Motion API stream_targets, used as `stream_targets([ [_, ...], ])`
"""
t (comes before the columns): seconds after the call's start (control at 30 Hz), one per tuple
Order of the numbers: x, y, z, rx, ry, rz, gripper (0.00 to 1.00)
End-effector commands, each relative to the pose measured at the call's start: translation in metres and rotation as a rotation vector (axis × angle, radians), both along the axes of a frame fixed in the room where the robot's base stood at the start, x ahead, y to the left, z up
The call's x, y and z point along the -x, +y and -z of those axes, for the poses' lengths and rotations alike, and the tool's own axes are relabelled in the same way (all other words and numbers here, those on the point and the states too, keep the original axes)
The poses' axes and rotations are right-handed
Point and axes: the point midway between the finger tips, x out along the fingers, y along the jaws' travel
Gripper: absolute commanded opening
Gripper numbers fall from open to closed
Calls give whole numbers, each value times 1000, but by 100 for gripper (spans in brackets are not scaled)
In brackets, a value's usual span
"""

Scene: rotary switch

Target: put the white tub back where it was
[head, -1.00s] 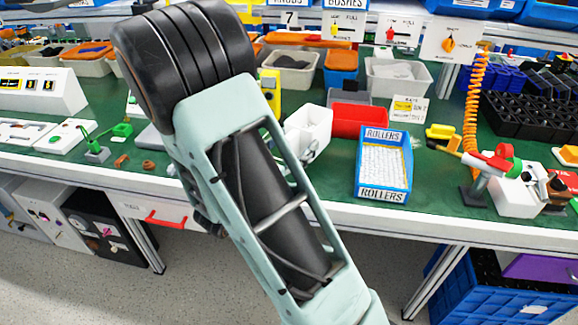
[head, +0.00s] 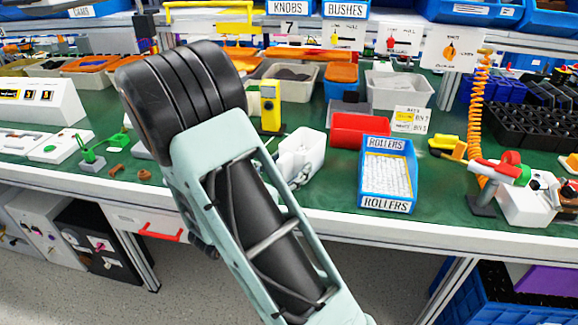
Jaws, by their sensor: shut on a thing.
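The white tub (head: 300,150) is just right of my arm, over the front part of the green bench top. It looks slightly tilted, and my arm hides its left side. I cannot tell whether the tub's base touches the bench.
A red bin (head: 360,130) and the blue ROLLERS box (head: 388,176) stand to the right. A yellow device (head: 270,106) stands behind the tub. Grey bins (head: 398,90) line the back. Bare green bench shows between tub and ROLLERS box.

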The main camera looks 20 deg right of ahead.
Motion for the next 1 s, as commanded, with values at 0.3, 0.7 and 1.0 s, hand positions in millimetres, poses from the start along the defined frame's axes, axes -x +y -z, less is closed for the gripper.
stream_targets([
  [0.3, 0, 0, 2, 0, 0, 0, 76],
  [0.7, 9, 17, -2, 0, 1, -5, 76],
  [1.0, 45, 71, -3, 1, 2, -6, 76],
])
